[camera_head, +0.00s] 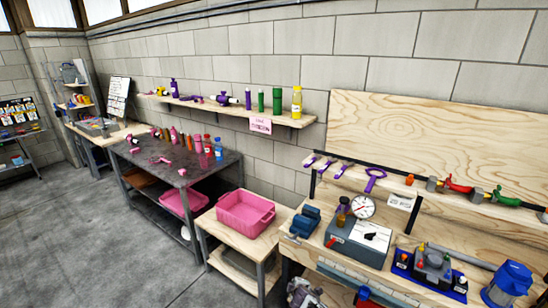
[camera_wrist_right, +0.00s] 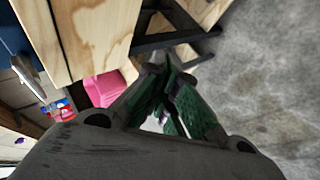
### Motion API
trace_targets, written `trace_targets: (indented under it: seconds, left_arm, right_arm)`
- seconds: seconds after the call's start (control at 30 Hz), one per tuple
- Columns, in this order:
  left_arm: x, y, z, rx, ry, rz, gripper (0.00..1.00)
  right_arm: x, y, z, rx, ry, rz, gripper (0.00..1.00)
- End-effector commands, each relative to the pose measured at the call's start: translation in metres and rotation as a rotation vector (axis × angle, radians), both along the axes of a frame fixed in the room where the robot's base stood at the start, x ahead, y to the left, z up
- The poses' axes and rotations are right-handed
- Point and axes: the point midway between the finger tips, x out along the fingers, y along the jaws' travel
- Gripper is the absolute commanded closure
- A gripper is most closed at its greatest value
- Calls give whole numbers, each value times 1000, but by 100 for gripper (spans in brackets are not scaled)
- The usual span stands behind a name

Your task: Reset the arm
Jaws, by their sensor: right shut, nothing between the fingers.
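My right gripper (camera_wrist_right: 170,84) shows in the right wrist view, with grey links and green finger pads. Its fingers are shut with nothing held between them. It is near wooden table edges, with grey floor to the right. I cannot make out either gripper clearly in the head view. My left gripper is not in view.
A wooden workbench (camera_head: 292,250) with tools and a dial gauge (camera_head: 362,207) stands at the right. A pink bin (camera_head: 245,212) sits on a low wooden table (camera_head: 218,232). A dark table (camera_head: 190,178) holds several bottles. The grey floor (camera_head: 80,240) is clear at left.

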Motion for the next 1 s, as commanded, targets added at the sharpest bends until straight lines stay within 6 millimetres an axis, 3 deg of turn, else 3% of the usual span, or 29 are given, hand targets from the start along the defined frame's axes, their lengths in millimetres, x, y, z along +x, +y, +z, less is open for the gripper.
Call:
trace_targets:
  seconds: [0.17,0.33,0.6,1.0]
  left_arm:
    - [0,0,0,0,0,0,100]
    - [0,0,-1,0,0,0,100]
    - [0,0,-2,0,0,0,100]
    - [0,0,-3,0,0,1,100]
  right_arm:
    - [-31,-12,-45,335,63,-203,100]
    - [-84,-36,-100,558,135,-393,100]
    - [-176,-78,-173,649,238,-587,100]
    - [-333,-129,-255,626,392,-801,100]
